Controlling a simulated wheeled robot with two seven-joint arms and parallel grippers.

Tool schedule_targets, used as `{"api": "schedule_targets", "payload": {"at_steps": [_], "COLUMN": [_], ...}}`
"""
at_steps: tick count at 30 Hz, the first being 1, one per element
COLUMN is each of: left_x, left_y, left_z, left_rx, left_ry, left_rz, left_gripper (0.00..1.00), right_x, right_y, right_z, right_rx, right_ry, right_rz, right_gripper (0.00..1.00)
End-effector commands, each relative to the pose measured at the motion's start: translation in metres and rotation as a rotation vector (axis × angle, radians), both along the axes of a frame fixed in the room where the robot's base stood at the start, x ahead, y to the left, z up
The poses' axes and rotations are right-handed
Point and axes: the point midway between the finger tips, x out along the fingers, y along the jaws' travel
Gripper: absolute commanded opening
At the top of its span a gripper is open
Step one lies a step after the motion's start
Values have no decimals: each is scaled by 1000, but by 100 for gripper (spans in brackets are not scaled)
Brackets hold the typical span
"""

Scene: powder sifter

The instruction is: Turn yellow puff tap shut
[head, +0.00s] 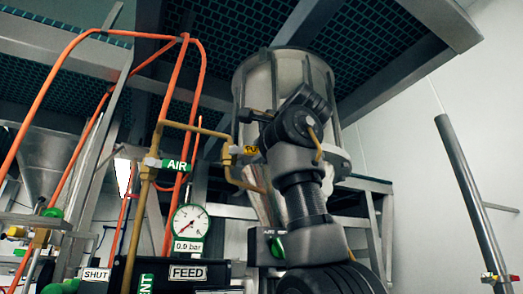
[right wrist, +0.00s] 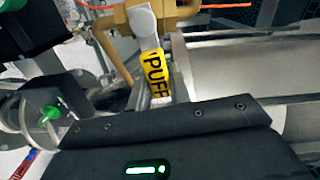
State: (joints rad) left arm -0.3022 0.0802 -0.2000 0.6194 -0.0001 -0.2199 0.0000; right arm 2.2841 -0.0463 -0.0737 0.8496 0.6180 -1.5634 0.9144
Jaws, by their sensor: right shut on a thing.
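The yellow puff tap shows in the head view as a yellow label (head: 251,150) beside a brass valve, partly covered by my right arm. In the right wrist view its pale lever carries a yellow PUFF label (right wrist: 157,80) and runs from the brass fitting down behind my gripper's dark body. My right gripper (head: 247,116) is up at this tap, in front of the grey hopper, and is shut on the tap's lever. The fingertips' contact is mostly hidden. My left gripper is not in view.
Brass pipes with a green AIR label (head: 174,165) run left of the tap. A gauge (head: 188,224) marked 0.0 bar stands below. The ribbed hopper (head: 318,72) is close behind my arm. Orange hoses (head: 201,90) are at left. Open space lies at right before a grey post (head: 470,190).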

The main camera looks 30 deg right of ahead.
Motion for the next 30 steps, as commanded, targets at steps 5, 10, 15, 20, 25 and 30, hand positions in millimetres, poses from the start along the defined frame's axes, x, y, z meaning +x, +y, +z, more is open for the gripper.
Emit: {"api": "schedule_targets", "payload": {"at_steps": [5, 10, 15, 20, 25, 30], "left_x": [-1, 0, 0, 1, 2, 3], "left_y": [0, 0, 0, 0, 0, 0], "left_z": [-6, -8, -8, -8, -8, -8], "left_rx": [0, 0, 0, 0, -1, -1], "left_ry": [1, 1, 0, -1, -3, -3], "left_rz": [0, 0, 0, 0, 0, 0], "left_gripper": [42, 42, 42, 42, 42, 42], "right_x": [0, 0, 0, 0, 0, 0], "right_y": [1, 1, 0, 0, 0, 0], "right_z": [-6, -8, -9, -9, -9, -9], "right_rx": [80, 124, 140, 142, 142, 141], "right_ry": [-1, -1, 0, 0, 0, 0], "right_rz": [3, 3, 3, 3, 2, 2], "right_gripper": [0, 0, 0, 0, 0, 38]}}
